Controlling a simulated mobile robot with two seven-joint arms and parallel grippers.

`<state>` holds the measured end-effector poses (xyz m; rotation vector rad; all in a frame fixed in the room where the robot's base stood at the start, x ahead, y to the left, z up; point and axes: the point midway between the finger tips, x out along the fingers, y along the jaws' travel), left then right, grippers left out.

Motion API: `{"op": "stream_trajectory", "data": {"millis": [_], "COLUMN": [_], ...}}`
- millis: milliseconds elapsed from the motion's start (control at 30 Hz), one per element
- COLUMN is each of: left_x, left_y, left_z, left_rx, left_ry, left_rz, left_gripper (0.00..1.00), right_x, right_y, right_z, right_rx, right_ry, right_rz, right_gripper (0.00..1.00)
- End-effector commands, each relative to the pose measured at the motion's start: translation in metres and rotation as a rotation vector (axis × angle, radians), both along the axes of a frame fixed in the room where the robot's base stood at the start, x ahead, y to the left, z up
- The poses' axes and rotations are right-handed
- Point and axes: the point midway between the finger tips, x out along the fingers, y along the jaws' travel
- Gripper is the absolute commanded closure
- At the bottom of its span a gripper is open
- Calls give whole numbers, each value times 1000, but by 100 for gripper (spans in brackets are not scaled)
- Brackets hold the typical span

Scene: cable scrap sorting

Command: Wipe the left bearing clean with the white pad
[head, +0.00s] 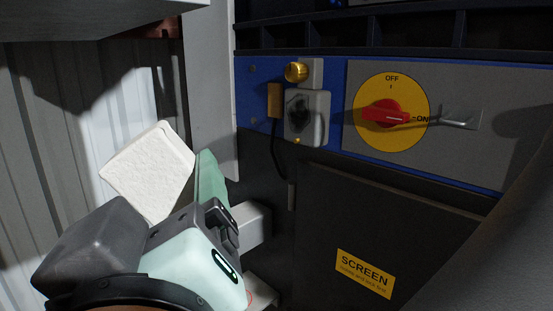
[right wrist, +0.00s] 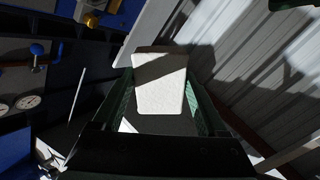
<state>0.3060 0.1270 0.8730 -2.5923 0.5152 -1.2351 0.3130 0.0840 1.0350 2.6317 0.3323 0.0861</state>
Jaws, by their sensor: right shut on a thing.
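The white pad (head: 148,172) is a square, slightly rough block at the left of the head view. My right gripper (head: 187,185) is shut on it; in the right wrist view the pad (right wrist: 160,82) sits between the two green fingers. A grey housing (head: 319,105) with a black smear on its face stands on the blue panel, under a brass knob (head: 296,72). It looks like the left bearing, though no label shows. The pad is apart from it, to its left and lower. My left gripper is not in view.
A yellow disc with a red switch handle (head: 385,116) is right of the housing. Below is a dark screen cover (head: 375,235) with a yellow label. A pale upright post (head: 208,90) stands between pad and panel. Corrugated wall (head: 60,150) is at left.

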Motion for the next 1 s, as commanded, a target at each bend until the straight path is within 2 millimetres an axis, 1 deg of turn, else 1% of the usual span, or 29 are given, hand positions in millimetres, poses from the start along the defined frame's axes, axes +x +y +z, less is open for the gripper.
{"op": "stream_trajectory", "data": {"millis": [167,267,400,467,600,700,800,900,1000], "left_x": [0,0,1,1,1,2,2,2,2], "left_y": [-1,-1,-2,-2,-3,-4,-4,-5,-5], "left_z": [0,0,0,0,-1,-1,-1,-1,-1], "left_rx": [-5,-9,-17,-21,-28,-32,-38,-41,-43], "left_ry": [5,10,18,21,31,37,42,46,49], "left_rz": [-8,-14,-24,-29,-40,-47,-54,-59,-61], "left_gripper": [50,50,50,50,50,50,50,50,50], "right_x": [31,52,84,97,123,137,146,151,154], "right_y": [-10,-20,-40,-51,-80,-102,-121,-137,-147], "right_z": [-28,-49,-86,-105,-146,-173,-195,-211,-222], "right_rx": [-4,-5,-6,-7,-6,-6,-4,-3,-1], "right_ry": [2,3,2,4,3,4,3,2,1], "right_rz": [-57,-95,-153,-174,-214,-231,-241,-247,-250], "right_gripper": [100,100,100,100,100,100,100,100,100]}}
